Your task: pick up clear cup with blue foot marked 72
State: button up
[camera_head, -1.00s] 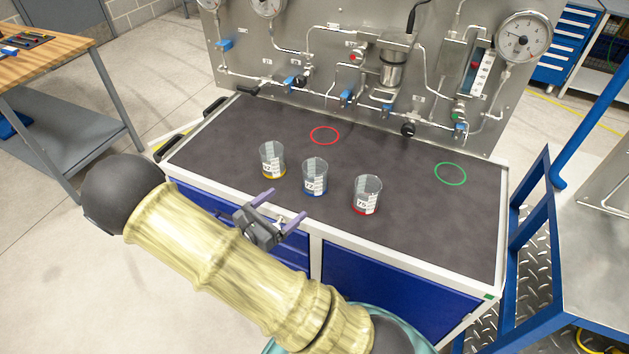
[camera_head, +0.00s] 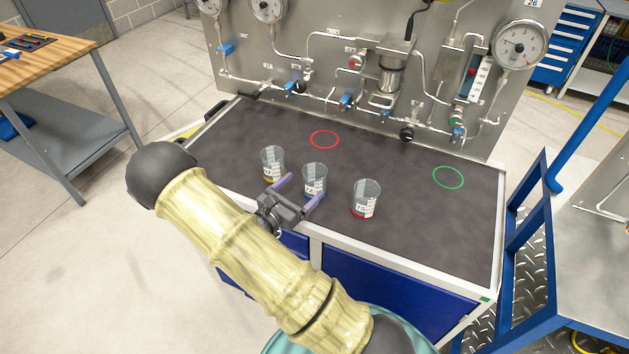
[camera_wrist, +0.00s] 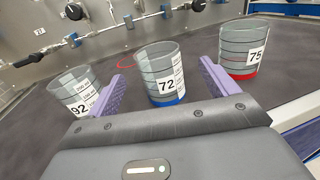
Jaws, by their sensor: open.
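The clear cup with a blue foot marked 72 (camera_wrist: 158,72) stands upright on the dark bench top; it also shows in the head view (camera_head: 314,178), its foot partly hidden by my gripper. My gripper (camera_head: 298,188) is open at the bench's front edge, its purple fingers pointing at this cup. In the wrist view the cup appears between the two fingers (camera_wrist: 160,88), with gaps at both sides. I cannot tell whether the fingertips are beside it or still short of it.
A clear cup marked 92 (camera_wrist: 76,92), yellow-footed in the head view (camera_head: 272,162), stands left. A red-footed cup marked 75 (camera_wrist: 243,50) stands right (camera_head: 365,198). Red (camera_head: 324,140) and green (camera_head: 448,177) rings mark bare bench top. A gauge panel (camera_head: 330,70) rises behind.

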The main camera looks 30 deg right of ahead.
aim_at(308, 182)
jog(key=shift+p+x, duration=0.3)
jog(key=shift+x, duration=1.5)
jog(key=shift+w+d, duration=0.1)
jog(key=shift+d, duration=0.15)
jog(key=p+x, duration=0.2)
jog(key=x, duration=0.2)
jog(key=shift+w+d, duration=0.25)
jog(key=shift+w, duration=0.05)
jog(key=c, duration=1.1)
